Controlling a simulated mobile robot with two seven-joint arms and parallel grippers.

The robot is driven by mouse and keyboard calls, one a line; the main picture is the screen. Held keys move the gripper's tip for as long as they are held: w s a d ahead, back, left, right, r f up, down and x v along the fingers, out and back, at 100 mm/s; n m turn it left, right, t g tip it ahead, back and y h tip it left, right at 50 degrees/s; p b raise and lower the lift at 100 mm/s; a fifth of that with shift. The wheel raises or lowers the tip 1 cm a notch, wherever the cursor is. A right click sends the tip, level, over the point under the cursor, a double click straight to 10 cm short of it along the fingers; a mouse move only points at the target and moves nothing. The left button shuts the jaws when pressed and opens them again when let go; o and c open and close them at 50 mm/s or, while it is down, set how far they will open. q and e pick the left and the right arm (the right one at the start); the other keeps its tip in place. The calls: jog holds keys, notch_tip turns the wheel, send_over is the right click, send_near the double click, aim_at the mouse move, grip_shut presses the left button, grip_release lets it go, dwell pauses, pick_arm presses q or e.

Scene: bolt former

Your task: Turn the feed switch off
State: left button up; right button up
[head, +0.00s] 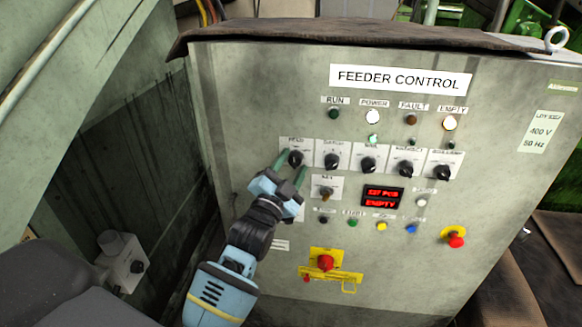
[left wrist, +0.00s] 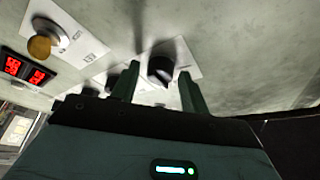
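The feeder control panel (head: 230,120) is a worn grey cabinet. The feed switch (head: 295,158) is the leftmost black rotary knob in the row, on a white plate with small blurred lettering. My left gripper (head: 291,168) is open, with one green finger on each side of this knob. In the left wrist view the knob (left wrist: 161,67) shows between the two fingertips (left wrist: 159,76), with a visible gap on both sides. I cannot tell how deep the fingers reach around it. The knob's pointer direction is not clear. My right gripper is not in view.
Several more black knobs (head: 368,165) continue to the right. Lamps (head: 374,117) sit above.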

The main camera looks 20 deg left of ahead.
pick_arm(q)
jog(key=shift+o, duration=0.3)
jog(key=shift+s, duration=0.1)
jog(key=shift+s+f, duration=0.15)
jog(key=shift+s, duration=0.05)
jog(key=b+v, duration=0.1)
jog(key=v, duration=0.6)
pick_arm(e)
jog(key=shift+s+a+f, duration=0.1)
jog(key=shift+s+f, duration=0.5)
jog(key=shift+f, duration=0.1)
pick_arm(q)
jog(key=shift+s, duration=0.1)
jog(key=s+d+f+n+g+h, duration=0.1)
jog(key=s+f+n+g, duration=0.15)
jog(key=s+f, duration=0.5)
jog(key=s+d+f+n+g, duration=0.1)
jog(key=s+f+g, duration=0.25)
jog(key=f, duration=0.65)
jog(key=s+d+f+n+g+h, duration=0.1)
jog(key=s+f+g, duration=0.1)
jog(key=s+f, duration=0.55)
jog(key=s+d+f+n+g, duration=0.2)
jog(key=s+f+n+g, duration=0.1)
jog(key=s+f, duration=0.7)
jog(key=shift+s+g, duration=0.7)
jog(key=shift+s, duration=0.2)
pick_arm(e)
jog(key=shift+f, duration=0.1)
